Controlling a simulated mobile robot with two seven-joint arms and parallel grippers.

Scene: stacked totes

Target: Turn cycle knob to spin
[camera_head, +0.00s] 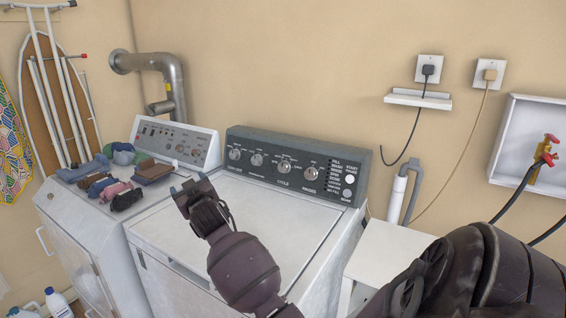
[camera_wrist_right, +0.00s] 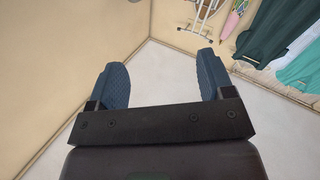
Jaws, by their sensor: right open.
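The washer's dark control panel (camera_head: 268,145) carries several silver knobs. The cycle knob (camera_head: 284,167) is the one above the word CYCLE, third from the left. Its pointer setting is too small to read. My left gripper (camera_head: 188,184) is over the washer lid, in front of the panel and left of the cycle knob. Its blue fingertips are apart with nothing between them, and it touches no knob. My right gripper (camera_wrist_right: 162,66) is open and empty in the right wrist view, facing a wall corner and floor. It is outside the head view.
A second white machine (camera_head: 180,140) stands left, with folded clothes (camera_head: 124,155) on top. A white table (camera_head: 385,255) stands right of the washer, partly behind my right arm. The washer lid (camera_head: 265,215) is bare. Hanging clothes (camera_wrist_right: 275,30) show in the right wrist view.

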